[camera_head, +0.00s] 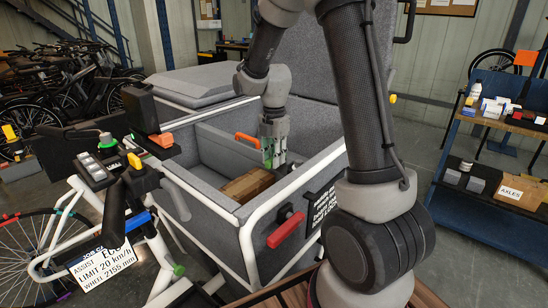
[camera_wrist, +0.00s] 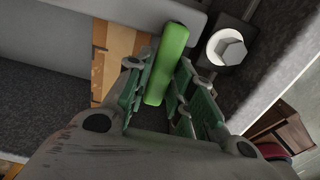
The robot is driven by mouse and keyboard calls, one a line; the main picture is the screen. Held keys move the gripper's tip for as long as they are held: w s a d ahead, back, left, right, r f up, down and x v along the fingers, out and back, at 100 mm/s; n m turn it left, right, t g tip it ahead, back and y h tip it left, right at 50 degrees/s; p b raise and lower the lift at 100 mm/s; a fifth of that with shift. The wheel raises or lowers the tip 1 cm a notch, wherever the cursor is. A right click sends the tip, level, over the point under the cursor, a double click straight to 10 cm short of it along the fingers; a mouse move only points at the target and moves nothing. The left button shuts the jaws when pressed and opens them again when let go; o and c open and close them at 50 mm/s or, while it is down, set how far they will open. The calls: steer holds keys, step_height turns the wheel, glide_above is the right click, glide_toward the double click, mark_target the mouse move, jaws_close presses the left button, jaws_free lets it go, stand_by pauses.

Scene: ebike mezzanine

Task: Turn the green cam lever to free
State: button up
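The green cam lever (camera_wrist: 170,58) shows in the wrist view as a bright green bar, slightly tilted. Its lower end lies between the two fingers of my gripper (camera_wrist: 160,95). The fingers are apart, with a visible gap on the left of the lever; the right finger is close to it, and I cannot tell whether it touches. The lever is hard to make out there.
A wooden block (camera_head: 248,185) lies in the box below my gripper. An orange handle (camera_head: 247,139) is beside the gripper, and a red lever (camera_head: 286,230) is on the box's outside. Handlebars (camera_head: 118,190) stand at left, a blue shelf (camera_head: 480,190) at right.

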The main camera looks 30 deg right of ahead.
steer(key=shift+o, duration=1)
step_height(320, 180, up, 12)
